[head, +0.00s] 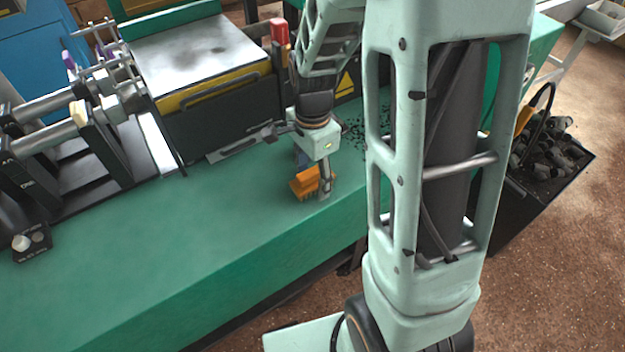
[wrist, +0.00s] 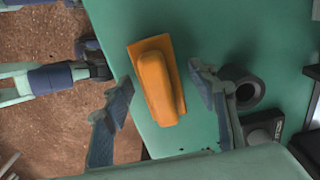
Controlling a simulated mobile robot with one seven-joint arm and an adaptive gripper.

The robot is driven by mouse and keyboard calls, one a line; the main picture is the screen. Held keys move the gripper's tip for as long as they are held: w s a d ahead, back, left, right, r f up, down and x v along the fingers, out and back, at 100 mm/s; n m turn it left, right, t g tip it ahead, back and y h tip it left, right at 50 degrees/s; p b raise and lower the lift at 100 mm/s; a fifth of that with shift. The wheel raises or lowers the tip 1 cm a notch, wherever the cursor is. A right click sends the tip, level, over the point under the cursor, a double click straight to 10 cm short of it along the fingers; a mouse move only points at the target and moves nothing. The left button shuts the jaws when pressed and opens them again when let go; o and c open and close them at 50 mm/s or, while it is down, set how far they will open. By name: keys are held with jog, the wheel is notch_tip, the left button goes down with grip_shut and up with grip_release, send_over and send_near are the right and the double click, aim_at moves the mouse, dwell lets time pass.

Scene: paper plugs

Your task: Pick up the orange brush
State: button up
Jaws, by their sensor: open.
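The orange brush (head: 306,182) lies on the green bench top near its front edge, its dark bristles facing down. It also shows in the wrist view (wrist: 157,80), seen from above with its long orange handle block on top. My gripper (head: 316,172) is at the brush, and part of the brush is hidden behind a finger in the head view. In the wrist view my gripper (wrist: 162,102) is open, with one finger to the left of the brush and one to the right. Gaps show between the brush and both fingers.
The green bench (head: 200,240) is clear to the left of the brush. A machine with a grey top plate (head: 190,50) stands behind it. A small control box (head: 30,243) sits at far left. A black bin of dark plugs (head: 548,155) stands at right. Dark crumbs lie behind my gripper.

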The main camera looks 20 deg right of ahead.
jog(key=shift+c, duration=0.7)
jog(key=c, duration=1.2)
jog(key=shift+r, duration=0.1)
jog(key=shift+c, duration=0.2)
